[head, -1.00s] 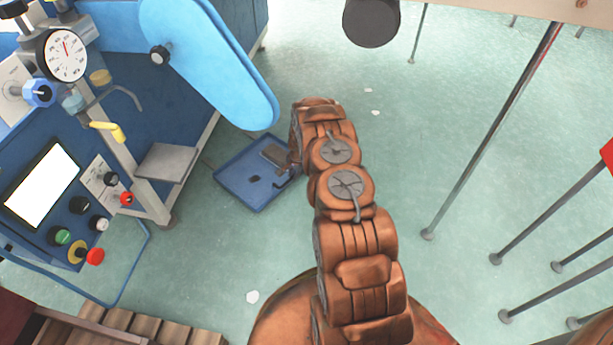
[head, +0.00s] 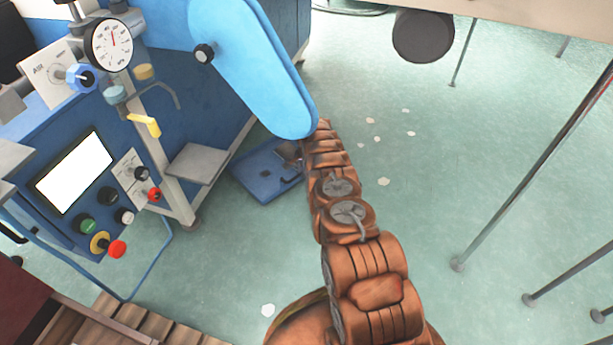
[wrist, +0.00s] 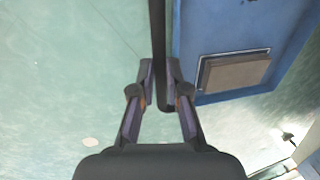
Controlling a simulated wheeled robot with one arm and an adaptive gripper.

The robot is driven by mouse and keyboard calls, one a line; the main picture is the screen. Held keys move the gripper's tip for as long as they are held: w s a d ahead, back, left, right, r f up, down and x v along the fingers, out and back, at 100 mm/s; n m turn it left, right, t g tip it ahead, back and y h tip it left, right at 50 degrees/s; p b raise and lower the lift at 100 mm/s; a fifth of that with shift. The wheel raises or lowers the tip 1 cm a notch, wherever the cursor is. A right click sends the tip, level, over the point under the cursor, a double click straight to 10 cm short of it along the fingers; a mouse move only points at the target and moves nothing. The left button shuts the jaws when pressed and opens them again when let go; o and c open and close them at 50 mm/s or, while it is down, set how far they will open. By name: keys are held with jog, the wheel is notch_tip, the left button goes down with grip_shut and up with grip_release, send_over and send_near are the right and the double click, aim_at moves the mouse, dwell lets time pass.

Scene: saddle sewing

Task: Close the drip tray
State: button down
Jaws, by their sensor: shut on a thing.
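The drip tray (head: 262,185) is a shallow blue tray low by the floor. It sticks out from under the blue machine (head: 170,110), and in the head view its far part is hidden by the machine. In the wrist view the tray's blue floor (wrist: 225,30) fills the upper right, with a grey-brown rectangular piece (wrist: 235,72) on it. In the head view my arm mostly hides the gripper.
A light blue rounded arm (head: 255,65) of the machine hangs over the tray and close to my arm. A grey plate (head: 197,163) juts out left of the tray. Thin table legs (head: 520,165) stand at right. The floor between is open, with small pale scraps.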

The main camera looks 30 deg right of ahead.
jog(key=shift+w+a+b, duration=0.3)
jog(key=shift+w+b, duration=0.1)
jog(key=shift+w, duration=0.8)
jog(key=c, duration=1.2)
grip_release()
jog(key=shift+a, duration=0.1)
jog(key=shift+s, duration=0.15)
